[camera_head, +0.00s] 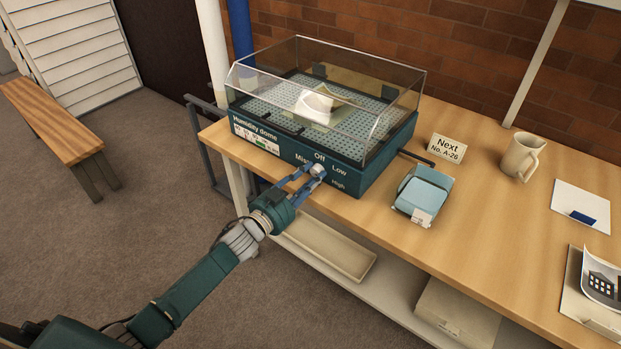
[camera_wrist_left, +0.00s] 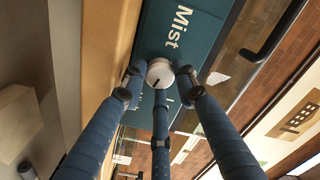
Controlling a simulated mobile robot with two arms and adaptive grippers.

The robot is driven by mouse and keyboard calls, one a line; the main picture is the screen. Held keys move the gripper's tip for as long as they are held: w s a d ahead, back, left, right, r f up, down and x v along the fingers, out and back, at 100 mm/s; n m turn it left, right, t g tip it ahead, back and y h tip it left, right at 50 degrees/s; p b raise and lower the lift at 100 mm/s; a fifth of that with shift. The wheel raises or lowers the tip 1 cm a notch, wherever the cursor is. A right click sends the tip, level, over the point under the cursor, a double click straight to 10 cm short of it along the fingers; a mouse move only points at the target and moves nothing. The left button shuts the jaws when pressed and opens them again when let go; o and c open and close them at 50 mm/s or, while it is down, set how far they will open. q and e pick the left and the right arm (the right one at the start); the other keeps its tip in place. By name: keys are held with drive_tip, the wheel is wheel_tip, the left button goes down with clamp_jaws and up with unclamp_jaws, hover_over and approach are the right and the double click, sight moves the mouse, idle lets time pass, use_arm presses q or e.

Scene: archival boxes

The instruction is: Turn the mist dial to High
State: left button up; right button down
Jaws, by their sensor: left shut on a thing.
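The mist dial (camera_head: 318,170) is a small pale round knob on the teal front panel of the humidity dome (camera_head: 342,176). The labels Off, Low and High are around it, with Mist to its left. My left gripper (camera_head: 309,174) has its blue fingers around the dial, shut on it. In the left wrist view the fingers (camera_wrist_left: 160,80) close in around the dial (camera_wrist_left: 159,71), whose face shows a short dark mark. Fingers partly cover the labels there, so I cannot tell which setting the mark faces. My right gripper is not in view.
The dome's clear cover (camera_head: 325,80) stands over a perforated tray with pale paper. On the wooden table (camera_head: 475,215) are a teal box (camera_head: 423,194), a sign (camera_head: 446,149), a mug (camera_head: 522,156) and papers. A bench (camera_head: 50,120) stands at the left.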

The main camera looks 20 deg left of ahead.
use_arm(q)
drive_tip(key=shift+w+r+m, duration=0.1)
drive_tip(key=shift+r+m, duration=0.1)
drive_tip(key=shift+m, duration=0.45)
drive_tip(key=shift+r+m, duration=0.2)
drive_tip(key=shift+m, duration=0.45)
drive_tip(key=shift+d+m+b, duration=0.1)
drive_tip(key=shift+m+b, duration=0.2)
drive_tip(key=o, duration=0.9)
drive_tip(key=shift+c, duration=0.2)
drive_tip(key=shift+f, duration=0.25)
drive_tip(key=v, duration=1.2)
